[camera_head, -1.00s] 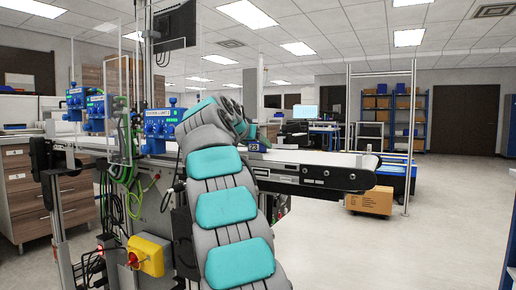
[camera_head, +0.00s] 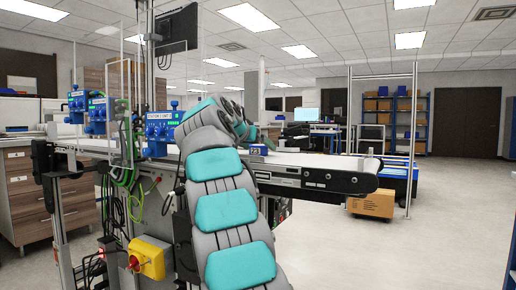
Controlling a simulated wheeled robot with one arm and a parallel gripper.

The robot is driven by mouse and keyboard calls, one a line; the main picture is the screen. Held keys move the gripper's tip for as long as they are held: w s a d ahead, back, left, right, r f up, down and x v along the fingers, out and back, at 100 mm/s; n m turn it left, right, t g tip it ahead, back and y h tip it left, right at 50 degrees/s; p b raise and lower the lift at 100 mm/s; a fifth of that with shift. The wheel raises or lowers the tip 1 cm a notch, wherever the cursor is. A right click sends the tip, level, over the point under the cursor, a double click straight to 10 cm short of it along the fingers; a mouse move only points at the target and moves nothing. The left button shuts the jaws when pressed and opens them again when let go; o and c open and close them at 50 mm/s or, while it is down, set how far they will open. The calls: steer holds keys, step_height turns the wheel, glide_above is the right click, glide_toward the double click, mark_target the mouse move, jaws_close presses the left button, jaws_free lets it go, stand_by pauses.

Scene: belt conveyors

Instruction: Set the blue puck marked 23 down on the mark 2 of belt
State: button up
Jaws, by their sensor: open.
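The blue puck marked 23 (camera_head: 257,150) is a small block with a pale label face. It sits on the near edge of the pale belt (camera_head: 318,160), just right of my arm. My gripper (camera_head: 251,134) shows only as a small dark end of the arm beyond its bend, near and above the puck. It is open, but its fingers are mostly hidden and tiny. I cannot tell whether they touch the puck. Mark 2 on the belt cannot be made out.
Blue station units (camera_head: 161,128) stand along the belt's left part. A cardboard box (camera_head: 371,204) lies on the floor under the belt's right end. The floor at right is clear.

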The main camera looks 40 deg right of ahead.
steer(key=v, duration=1.1)
steer(key=shift+a+r+b, duration=0.1)
steer(key=shift+r+b, duration=0.05)
steer(key=shift+b, duration=0.25)
